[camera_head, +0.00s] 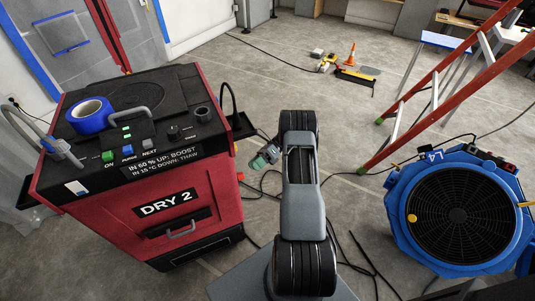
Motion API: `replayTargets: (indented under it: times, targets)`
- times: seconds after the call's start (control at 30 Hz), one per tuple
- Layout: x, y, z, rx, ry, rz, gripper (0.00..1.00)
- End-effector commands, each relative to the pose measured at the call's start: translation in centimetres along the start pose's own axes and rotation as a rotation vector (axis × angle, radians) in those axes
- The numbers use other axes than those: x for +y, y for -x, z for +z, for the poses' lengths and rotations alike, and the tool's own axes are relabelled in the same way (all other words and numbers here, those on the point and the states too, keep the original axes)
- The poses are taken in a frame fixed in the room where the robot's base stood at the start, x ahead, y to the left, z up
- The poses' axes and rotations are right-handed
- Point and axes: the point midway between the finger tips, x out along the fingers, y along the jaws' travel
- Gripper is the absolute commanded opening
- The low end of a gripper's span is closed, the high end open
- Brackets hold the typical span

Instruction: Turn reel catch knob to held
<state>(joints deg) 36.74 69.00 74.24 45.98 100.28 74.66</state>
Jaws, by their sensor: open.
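My arm rises in the middle of the head view, and my gripper (262,160) shows small to the left of it, partly hidden by my own arm. It is open, and I see nothing between its fingers. It is to the right of the red dryer (190,234) marked DRY 2, apart from its side as far as I can tell. A small red knob-like part (240,177) sticks out at the dryer's right edge, below a dark bracket (243,127). I cannot tell whether this part is the reel catch knob, nor how it is turned.
A roll of blue tape (91,115) lies on the dryer top. A blue fan (460,213) marked L4 stands at right, below a red ladder (440,85). Dark cables (360,255) cross the floor. An orange cone (351,55) stands far back; mid-floor is mostly clear.

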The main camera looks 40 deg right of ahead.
Motion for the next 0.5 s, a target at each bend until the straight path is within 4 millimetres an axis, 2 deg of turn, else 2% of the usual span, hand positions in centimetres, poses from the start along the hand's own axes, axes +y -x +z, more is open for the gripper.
replayTargets:
  times: [0.03, 0.2, 0.33, 0.5]
  targets:
    - [-0.1, 1.2, -0.1, -0.001, 0.003, -0.003, 0.56]
    - [-0.2, 4.5, -0.1, -0.001, 0.001, -0.003, 0.56]
    - [-0.1, 6.3, -0.1, 0.000, 0.001, -0.002, 0.56]
    - [-0.1, 7.6, 0.0, 0.000, 0.001, -0.001, 0.56]
